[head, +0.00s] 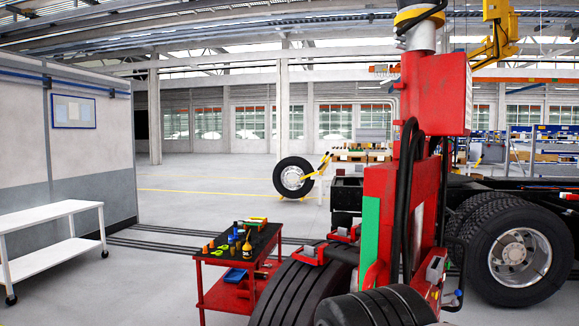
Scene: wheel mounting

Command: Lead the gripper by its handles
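A large red lifting device (437,95), which looks like the gripper in the task, hangs upright from a grey and yellow column (420,35) at right of centre. Black curved bars or hoses (404,195) run down its front; I cannot tell whether these are its handles. Its red clamp pads (309,254) lie against a big black tyre (290,292) in the foreground. A second black tyre part (378,308) shows at the bottom edge. Whether the device grips the tyre firmly is unclear. My own gripper is not in view.
A red trolley (212,290) with bottles and tools stands left of the device. A white bench (52,213) is by the left wall. A truck chassis with a mounted wheel (519,256) is at right. Another wheel (293,177) stands further back. The floor at centre left is clear.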

